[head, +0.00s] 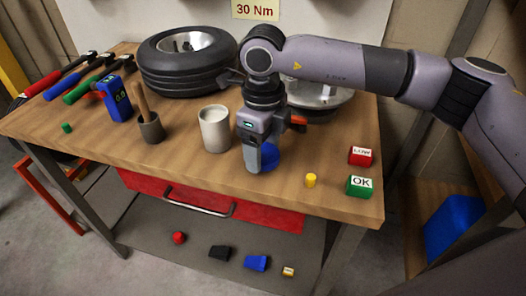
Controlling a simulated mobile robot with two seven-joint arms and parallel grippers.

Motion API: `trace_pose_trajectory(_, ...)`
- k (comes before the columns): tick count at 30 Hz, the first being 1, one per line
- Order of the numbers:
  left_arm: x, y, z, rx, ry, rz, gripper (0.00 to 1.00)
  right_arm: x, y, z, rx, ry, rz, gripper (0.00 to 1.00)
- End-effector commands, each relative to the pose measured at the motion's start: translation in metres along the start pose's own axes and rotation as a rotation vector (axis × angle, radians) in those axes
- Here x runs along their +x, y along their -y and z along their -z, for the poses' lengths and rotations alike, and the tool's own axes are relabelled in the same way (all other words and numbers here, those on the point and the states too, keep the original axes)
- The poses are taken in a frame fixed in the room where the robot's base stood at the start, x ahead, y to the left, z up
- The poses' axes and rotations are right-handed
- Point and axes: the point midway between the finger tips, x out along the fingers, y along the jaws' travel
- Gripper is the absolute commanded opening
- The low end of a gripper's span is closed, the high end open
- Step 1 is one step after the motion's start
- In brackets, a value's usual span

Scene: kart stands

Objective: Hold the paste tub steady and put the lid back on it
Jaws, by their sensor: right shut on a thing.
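The white paste tub (215,130) stands upright on the wooden bench, with its top open and no gripper touching it. My right gripper (256,163) points down just to the right of the tub, with a gap between them. It is shut on the blue lid (269,156), which is partly hidden behind the fingers. The lid is low, at or close to the bench top; I cannot tell whether it touches. My left gripper is not in view.
A grey pot with a wooden handle (151,130) and a blue meter (116,101) stand left of the tub. A tyre (185,70) lies behind. A yellow piece (311,180), a red block (360,156) and a green block (359,186) stand at right. The front middle is clear.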

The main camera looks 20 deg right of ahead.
Motion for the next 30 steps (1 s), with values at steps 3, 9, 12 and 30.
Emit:
trace_pose_trajectory(3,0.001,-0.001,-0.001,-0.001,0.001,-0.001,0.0,-0.021,0.0,-0.001,-0.001,0.004,0.003,0.41)
trace_pose_trajectory(9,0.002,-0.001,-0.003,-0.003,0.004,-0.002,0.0,-0.076,0.0,-0.001,-0.001,0.006,0.004,0.41)
trace_pose_trajectory(12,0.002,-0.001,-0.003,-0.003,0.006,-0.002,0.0,-0.107,-0.001,-0.001,-0.001,0.005,0.004,0.41)
trace_pose_trajectory(30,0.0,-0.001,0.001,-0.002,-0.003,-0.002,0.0,-0.186,-0.001,0.0,-0.001,-0.001,0.001,0.41)
